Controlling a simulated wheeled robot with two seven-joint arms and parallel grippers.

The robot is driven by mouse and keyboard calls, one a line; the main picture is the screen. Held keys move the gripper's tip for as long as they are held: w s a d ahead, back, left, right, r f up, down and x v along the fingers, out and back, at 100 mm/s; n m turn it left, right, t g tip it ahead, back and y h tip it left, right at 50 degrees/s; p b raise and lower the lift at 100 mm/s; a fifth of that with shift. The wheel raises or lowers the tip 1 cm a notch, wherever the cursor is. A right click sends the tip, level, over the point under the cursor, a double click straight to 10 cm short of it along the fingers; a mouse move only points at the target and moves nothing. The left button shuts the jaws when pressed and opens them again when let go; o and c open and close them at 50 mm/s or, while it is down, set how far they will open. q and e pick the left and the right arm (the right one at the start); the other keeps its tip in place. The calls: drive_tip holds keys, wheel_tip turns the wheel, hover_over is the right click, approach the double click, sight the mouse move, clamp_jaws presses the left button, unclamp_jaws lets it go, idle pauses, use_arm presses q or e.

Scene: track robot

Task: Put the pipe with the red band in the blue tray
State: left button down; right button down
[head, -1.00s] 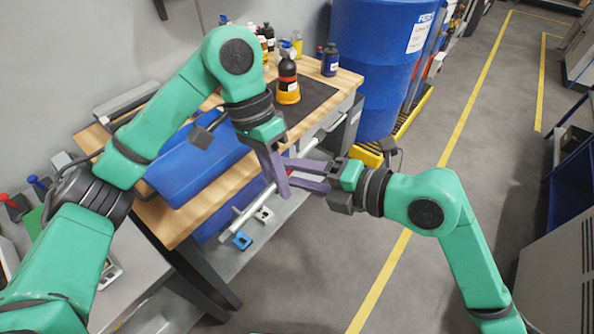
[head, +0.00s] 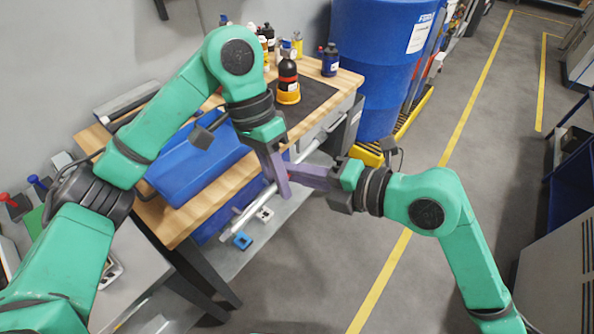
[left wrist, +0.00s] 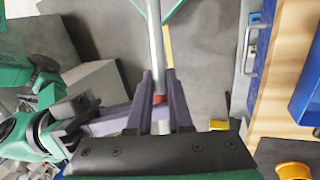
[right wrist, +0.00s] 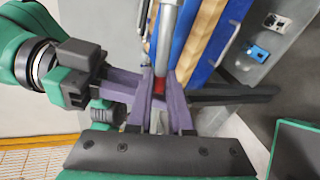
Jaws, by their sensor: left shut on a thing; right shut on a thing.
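The grey pipe (head: 246,212) is held at a slant in front of the workbench, clear of its top. Its red band (left wrist: 158,98) sits between my left fingers in the left wrist view; red also shows in the right wrist view (right wrist: 159,86). My left gripper (head: 285,190) is shut on the pipe. My right gripper (head: 291,174), coming from the right, is shut on it too, close beside the left. Fingers hide the pipe's middle. The blue tray (head: 168,190) lies on the bench, left of both grippers, partly behind my left arm.
The wooden workbench (head: 183,228) carries bottles (head: 330,60) and a black-and-orange bottle (head: 288,78) at the back. A blue drum (head: 372,75) stands behind its right end. Small blue and white parts (head: 242,240) lie below. The floor on the right is open.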

use_arm(q)
drive_tip(key=shift+w+r, duration=0.1)
drive_tip(key=shift+r, duration=0.05)
use_arm(e)
drive_tip(key=shift+d+f, duration=0.1)
drive_tip(key=shift+f, duration=0.2)
idle(0.3)
use_arm(q)
drive_tip(key=c, duration=0.8)
unclamp_jaws()
drive_tip(key=shift+o, duration=0.2)
use_arm(e)
drive_tip(key=shift+r, duration=0.2)
